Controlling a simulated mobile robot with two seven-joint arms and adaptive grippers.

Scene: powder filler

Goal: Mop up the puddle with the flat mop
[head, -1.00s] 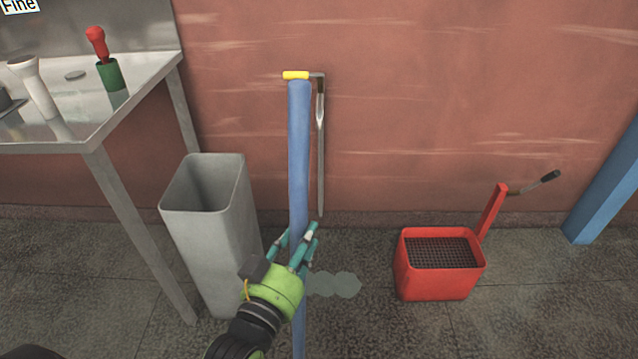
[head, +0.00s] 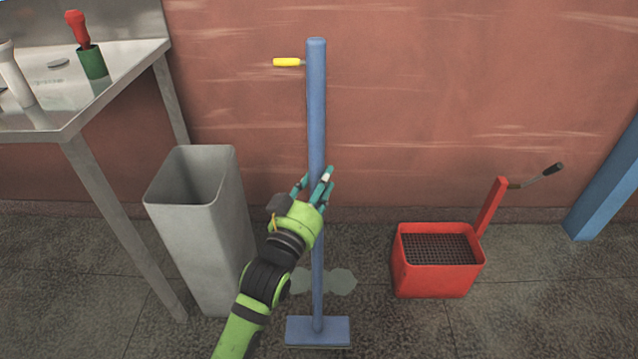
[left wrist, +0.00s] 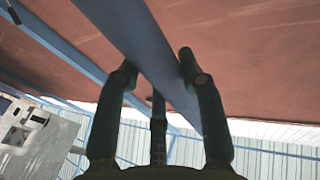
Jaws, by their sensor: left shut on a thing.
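The flat mop (head: 317,120) is blue, with a long upright pole and a flat rectangular head (head: 318,331) low in the head view. My left gripper (head: 318,187) is shut on the pole around its middle. In the left wrist view the pole (left wrist: 150,50) runs between the fingers of the gripper (left wrist: 155,80). The puddle (head: 340,281) is a pale grey-green patch on the floor, behind the pole and partly hidden by it and my arm. The mop head appears nearer to me than the puddle; whether it touches the floor is unclear. My right gripper is not in view.
A grey bin (head: 200,240) stands left of the mop, beside a steel table (head: 85,110). A red wringer bucket (head: 438,275) with a lever stands to the right. A yellow handle (head: 287,62) shows at the wall behind the pole. Floor between puddle and bucket is clear.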

